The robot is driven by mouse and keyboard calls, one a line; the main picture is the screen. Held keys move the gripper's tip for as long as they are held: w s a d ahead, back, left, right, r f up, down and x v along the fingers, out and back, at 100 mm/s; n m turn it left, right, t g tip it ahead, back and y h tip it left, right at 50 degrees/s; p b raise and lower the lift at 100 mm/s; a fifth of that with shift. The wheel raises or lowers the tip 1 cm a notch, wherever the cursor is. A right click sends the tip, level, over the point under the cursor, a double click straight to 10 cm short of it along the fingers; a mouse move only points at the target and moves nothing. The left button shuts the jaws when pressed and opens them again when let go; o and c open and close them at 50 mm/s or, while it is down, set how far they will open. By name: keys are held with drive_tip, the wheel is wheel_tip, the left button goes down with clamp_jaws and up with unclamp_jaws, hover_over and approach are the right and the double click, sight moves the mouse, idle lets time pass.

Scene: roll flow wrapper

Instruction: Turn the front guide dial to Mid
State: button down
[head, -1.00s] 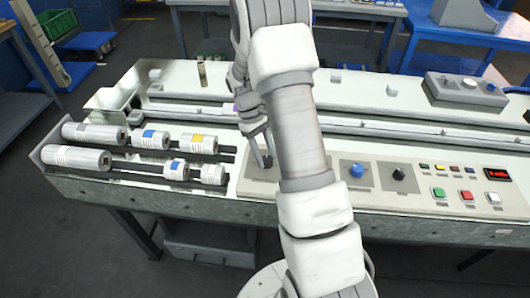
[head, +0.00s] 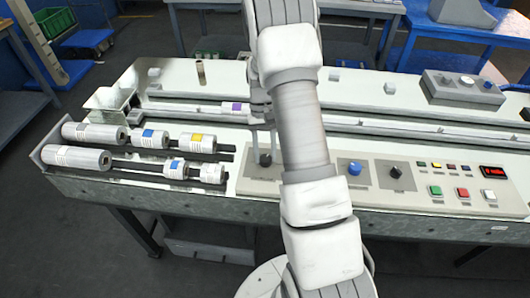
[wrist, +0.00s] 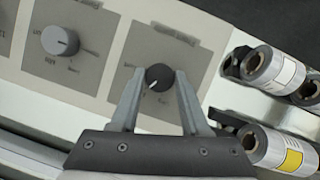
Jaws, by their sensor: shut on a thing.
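A black dial (wrist: 158,76) with a white pointer mark sits on a grey label plate in the wrist view. The pointer aims to the lower left of that picture; the printed labels are too blurred to read surely. My gripper (wrist: 159,80) is shut on this dial, one finger on each side. In the head view, my gripper (head: 264,150) is at the left end of the control panel, with the dark dial (head: 265,160) between its fingertips. I cannot read whether this dial is named the front guide.
A grey dial (wrist: 60,41) is beside it in the wrist view. A blue dial (head: 355,169) and another black dial (head: 396,172) stand further right, before several buttons and a red display (head: 494,171). Rolls on shafts (head: 196,143) lie close on the left.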

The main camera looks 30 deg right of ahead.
idle(0.4)
drive_tip(key=shift+c, duration=1.9)
unclamp_jaws()
drive_tip(key=p+v, duration=0.1)
drive_tip(key=v, duration=1.6)
drive_tip(key=shift+r, duration=0.3)
